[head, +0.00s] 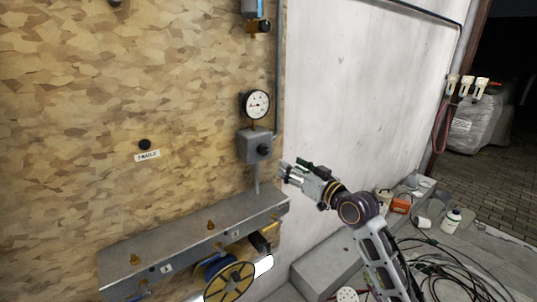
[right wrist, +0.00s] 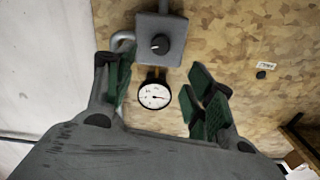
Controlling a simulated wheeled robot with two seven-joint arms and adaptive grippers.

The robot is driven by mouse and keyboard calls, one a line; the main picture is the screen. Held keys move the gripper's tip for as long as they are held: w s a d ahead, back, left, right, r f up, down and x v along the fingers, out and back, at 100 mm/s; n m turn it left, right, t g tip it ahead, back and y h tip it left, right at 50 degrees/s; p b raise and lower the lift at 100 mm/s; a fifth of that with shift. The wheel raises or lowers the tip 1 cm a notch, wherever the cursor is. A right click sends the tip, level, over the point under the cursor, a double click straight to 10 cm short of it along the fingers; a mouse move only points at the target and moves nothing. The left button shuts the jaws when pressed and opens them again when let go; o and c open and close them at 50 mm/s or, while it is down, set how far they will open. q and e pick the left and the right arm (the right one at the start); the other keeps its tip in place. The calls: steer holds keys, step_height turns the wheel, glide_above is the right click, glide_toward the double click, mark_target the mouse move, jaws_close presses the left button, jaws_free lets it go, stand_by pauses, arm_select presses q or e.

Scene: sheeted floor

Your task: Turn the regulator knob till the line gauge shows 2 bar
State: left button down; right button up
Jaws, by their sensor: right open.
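The line gauge (head: 256,104) is a round white dial with a dark rim on the chipboard wall; its needle reading is too small to read. It also shows in the right wrist view (right wrist: 154,97). Below it in the head view is a grey regulator box (head: 249,146) with a black knob (head: 264,150), seen in the wrist view as well (right wrist: 160,44). My right gripper (head: 284,171) is open and empty, apart from the knob, just right of and below it in the head view. Its green-padded fingers (right wrist: 160,88) spread either side of the gauge in the wrist view. My left gripper is not in view.
A metal ledge (head: 190,235) with brass fittings and a yellow reel (head: 229,284) stand below the regulator. A grey pipe (head: 279,70) runs up the wall edge. A small black knob (head: 144,144) with a label is on the board.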

mark_target(265, 152)
steer(key=shift+p+x, duration=1.05)
steer(key=shift+x, duration=5.2)
steer(key=shift+c, duration=0.2)
steer(key=c, duration=1)
steer(key=shift+o, duration=0.2)
